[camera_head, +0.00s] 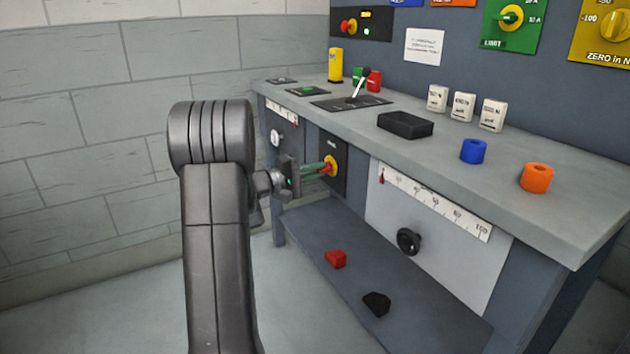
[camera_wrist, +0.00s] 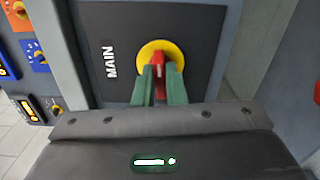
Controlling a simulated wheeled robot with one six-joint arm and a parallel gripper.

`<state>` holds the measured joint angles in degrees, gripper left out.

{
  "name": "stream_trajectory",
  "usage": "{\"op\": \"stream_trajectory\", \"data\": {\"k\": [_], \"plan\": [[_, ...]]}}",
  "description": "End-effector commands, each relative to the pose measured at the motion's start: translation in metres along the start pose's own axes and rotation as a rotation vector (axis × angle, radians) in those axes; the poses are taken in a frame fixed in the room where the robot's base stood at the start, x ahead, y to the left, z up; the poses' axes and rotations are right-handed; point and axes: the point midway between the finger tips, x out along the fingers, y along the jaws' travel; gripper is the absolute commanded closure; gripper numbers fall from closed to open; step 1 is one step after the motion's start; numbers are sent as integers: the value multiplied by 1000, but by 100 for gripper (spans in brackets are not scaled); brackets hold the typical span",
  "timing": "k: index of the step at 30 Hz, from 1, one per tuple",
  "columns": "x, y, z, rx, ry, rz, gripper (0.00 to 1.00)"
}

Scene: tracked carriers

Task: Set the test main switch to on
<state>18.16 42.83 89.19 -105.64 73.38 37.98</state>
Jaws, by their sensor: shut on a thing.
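The main switch is a red handle (camera_wrist: 158,65) on a yellow round plate (camera_wrist: 171,46), set on a black panel (camera_wrist: 105,22) lettered MAIN. In the wrist view the lettering lies on its side, and the handle runs up and down in the picture. In the head view the yellow plate (camera_head: 334,161) sits on the front of the bench, below its top. My gripper (camera_head: 327,167) has its green fingers closed on the red handle; they also show in the wrist view (camera_wrist: 158,72). The fingers hide part of the handle, and no on or off marks are readable.
The grey bench top (camera_head: 480,165) juts out above the switch. A lower shelf (camera_head: 330,225) holds a red piece (camera_head: 335,259) and a black piece (camera_head: 376,303). A scale panel with a black knob (camera_head: 408,241) is to the right. Floor at left is clear.

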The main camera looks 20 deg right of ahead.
Motion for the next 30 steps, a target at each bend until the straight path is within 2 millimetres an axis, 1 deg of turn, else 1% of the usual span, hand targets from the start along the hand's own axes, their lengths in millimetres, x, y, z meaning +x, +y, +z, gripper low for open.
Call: {"op": "stream_trajectory", "data": {"k": [1,9,23,24,26,27,30], "plan": [[0,-3,0,21,-1,-3,100],[0,-2,0,97,-1,-3,100],[0,-2,0,110,-2,-3,100],[0,-2,0,110,-2,-3,87],[0,-2,0,110,-2,-2,75],[0,-2,0,110,-1,-2,68],[0,-1,0,110,-1,-2,67]]}}
